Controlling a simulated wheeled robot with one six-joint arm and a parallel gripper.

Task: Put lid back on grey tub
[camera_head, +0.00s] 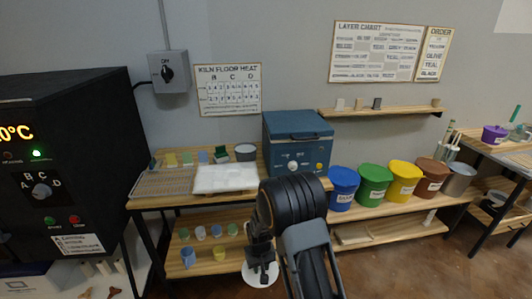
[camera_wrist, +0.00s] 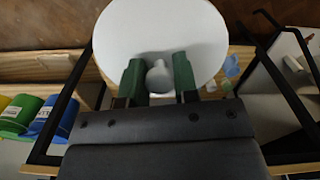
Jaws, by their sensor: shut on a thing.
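My gripper (camera_head: 264,268) is shut on the knob of a round, pale lid (camera_head: 252,278), low in front of the left workbench. In the wrist view the lid (camera_wrist: 160,25) shows as a wide disc, its knob between the two green fingers of the gripper (camera_wrist: 159,78). The lid is clear of any tub. A grey tub (camera_head: 460,182) stands at the right end of the row of coloured tubs on the right bench.
Blue (camera_head: 342,190), green (camera_head: 374,187), yellow (camera_head: 404,183) and brown (camera_head: 432,177) tubs stand left of the grey tub. A wall shelf (camera_head: 380,111) hangs above them. A blue box with dials (camera_head: 298,140) stands on the left workbench. Open floor (camera_head: 430,265) lies in front of the right bench.

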